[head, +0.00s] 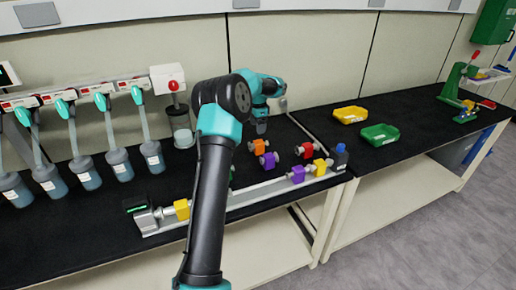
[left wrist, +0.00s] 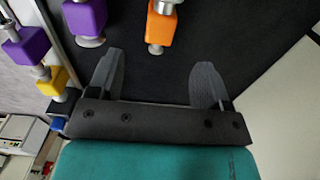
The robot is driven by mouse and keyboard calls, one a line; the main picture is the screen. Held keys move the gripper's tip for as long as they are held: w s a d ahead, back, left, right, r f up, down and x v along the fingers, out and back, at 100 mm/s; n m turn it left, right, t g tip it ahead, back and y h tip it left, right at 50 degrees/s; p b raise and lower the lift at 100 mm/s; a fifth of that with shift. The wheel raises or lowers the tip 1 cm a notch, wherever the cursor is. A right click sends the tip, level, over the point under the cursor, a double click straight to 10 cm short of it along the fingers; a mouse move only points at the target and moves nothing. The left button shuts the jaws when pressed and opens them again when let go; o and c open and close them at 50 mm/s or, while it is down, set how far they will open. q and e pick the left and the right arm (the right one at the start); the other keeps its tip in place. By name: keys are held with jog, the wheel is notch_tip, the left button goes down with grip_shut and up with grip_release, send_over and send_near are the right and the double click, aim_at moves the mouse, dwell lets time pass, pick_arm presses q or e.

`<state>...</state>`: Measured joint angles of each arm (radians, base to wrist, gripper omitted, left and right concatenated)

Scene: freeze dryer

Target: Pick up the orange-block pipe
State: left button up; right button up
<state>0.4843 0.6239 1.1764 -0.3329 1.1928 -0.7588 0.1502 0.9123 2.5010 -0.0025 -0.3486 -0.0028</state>
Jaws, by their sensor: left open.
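The orange-block pipe (head: 259,147) stands on the black bench top in the head view, with a purple-block pipe (head: 269,160) close beside it. My left gripper (head: 261,127) is just behind it, pointing down. In the left wrist view the orange block (left wrist: 160,30) lies ahead of my left gripper (left wrist: 158,82), roughly in line with the gap between the fingers. The fingers are spread apart and nothing is between them. The purple block (left wrist: 86,17) is to the left of the orange one. My right gripper is not in view.
A rail in front carries purple (head: 297,174) and yellow (head: 320,167) blocks. A red-block pipe (head: 306,150) is to the right. Yellow (head: 350,115) and green (head: 380,134) trays sit on the right bench. Several flasks hang from the freeze dryer at left.

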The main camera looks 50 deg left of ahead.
aim_at(258, 147)
pick_arm(q)
notch_tip(258, 147, down, 7)
jog(key=shift+f, duration=0.1)
dwell(0.4)
jog(key=shift+w+f, duration=0.15)
jog(key=shift+f, duration=2.4)
jog(key=shift+c, duration=0.2)
jog(key=c, duration=1.1)
notch_tip(258, 147, up, 10)
jog(key=shift+r, duration=0.1)
